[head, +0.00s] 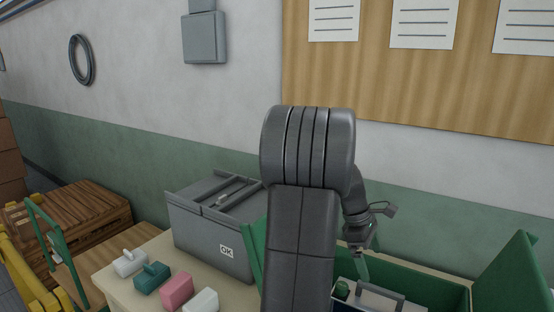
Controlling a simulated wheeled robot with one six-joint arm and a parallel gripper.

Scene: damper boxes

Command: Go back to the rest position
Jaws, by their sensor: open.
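My gripper (361,248) is small in the head view, pointing down over the open green box (430,276) on the right. My own dark arm links stand in front and hide part of the view. The gripper is open, and I see nothing held in it. A grey thing with a handle (380,296) and a small green piece (342,288) show inside the green box, below the gripper. The bottom of the box is out of the frame.
A grey box labelled OK (213,238) stands on the table (117,279), left of my arm. White, teal (151,278) and pink (177,291) handled blocks lie at the table's front left. The green box's raised flap (512,272) stands at right. Wooden crates (80,216) stand far left.

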